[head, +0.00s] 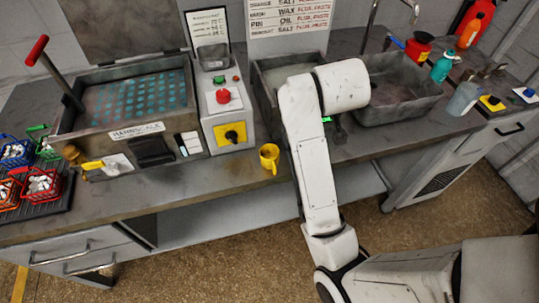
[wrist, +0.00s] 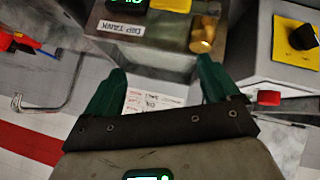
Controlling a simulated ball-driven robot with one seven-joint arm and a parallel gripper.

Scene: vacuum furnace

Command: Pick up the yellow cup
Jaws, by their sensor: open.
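The yellow cup (head: 269,157) stands upright near the front edge of the counter in the head view, just right of the control box and left of my arm. The cup does not show in the wrist view. My gripper (wrist: 160,82) is open in the wrist view, its two green fingers apart with no object held between them. In the head view my gripper is mostly hidden by my own arm, to the right of the cup and apart from it.
A control box (head: 226,113) with a red button and yellow panel stands left of the cup. A large tank (head: 105,137) is further left. A grey basin (head: 398,94) is at right. The wrist view shows a tank labelled DIP TANK (wrist: 140,30). Counter before the cup is clear.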

